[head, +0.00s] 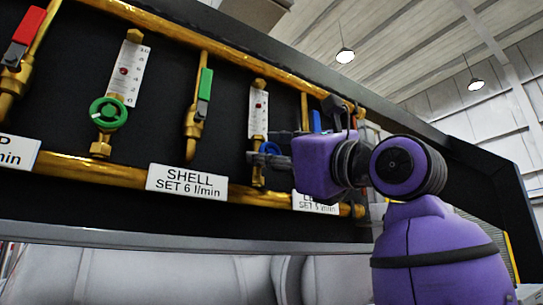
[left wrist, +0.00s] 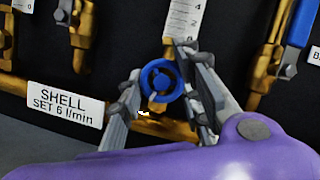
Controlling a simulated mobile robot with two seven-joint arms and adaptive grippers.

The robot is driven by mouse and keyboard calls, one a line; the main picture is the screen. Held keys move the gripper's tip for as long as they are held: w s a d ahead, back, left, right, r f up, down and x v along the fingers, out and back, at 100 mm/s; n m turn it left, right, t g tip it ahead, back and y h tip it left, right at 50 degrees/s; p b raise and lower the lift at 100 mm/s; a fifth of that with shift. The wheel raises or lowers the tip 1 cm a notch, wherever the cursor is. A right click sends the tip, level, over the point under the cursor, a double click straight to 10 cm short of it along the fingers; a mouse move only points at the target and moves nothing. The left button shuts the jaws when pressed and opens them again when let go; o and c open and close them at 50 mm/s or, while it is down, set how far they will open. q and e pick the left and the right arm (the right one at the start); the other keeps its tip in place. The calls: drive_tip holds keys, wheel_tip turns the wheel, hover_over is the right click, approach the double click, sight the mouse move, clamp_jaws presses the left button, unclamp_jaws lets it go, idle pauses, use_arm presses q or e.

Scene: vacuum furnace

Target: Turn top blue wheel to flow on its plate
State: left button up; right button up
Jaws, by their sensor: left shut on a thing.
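The blue wheel (head: 268,148) sits on a brass valve below a white flow gauge (head: 258,120) with a red mark on its scale. In the left wrist view the blue wheel (left wrist: 160,80) is a ring on the pipe, between the two fingers. My left gripper (head: 264,153) reaches it from the right and is shut on it; the left gripper (left wrist: 156,76) has one finger on each side of the wheel. The plate (head: 315,201) at lower right of the wheel is partly hidden by my purple arm; its lower line seems to start with SET. My right gripper is not in view.
A green wheel (head: 108,113) under another gauge, a green lever (head: 205,84) and a red lever (head: 27,25) stand to the left on brass pipes. The SHELL SET 6 l/min plate (head: 187,183) is at lower left of the blue wheel. A blue lever (left wrist: 299,24) is close on the right.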

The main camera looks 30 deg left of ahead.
use_arm(q)
drive_tip(key=shift+a+f, duration=0.2)
drive_tip(key=shift+f, duration=0.2)
drive_tip(key=o, duration=0.8)
drive_tip(key=shift+o, duration=1.1)
drive_tip(key=shift+s+r, duration=0.2)
drive_tip(key=shift+s, duration=0.1)
drive_tip(key=shift+w, duration=0.1)
drive_tip(key=shift+d, duration=0.1)
drive_tip(key=shift+d, duration=0.25)
drive_tip(key=v, duration=1.1)
drive_tip(key=shift+d, duration=0.2)
drive_tip(key=shift+f, duration=0.1)
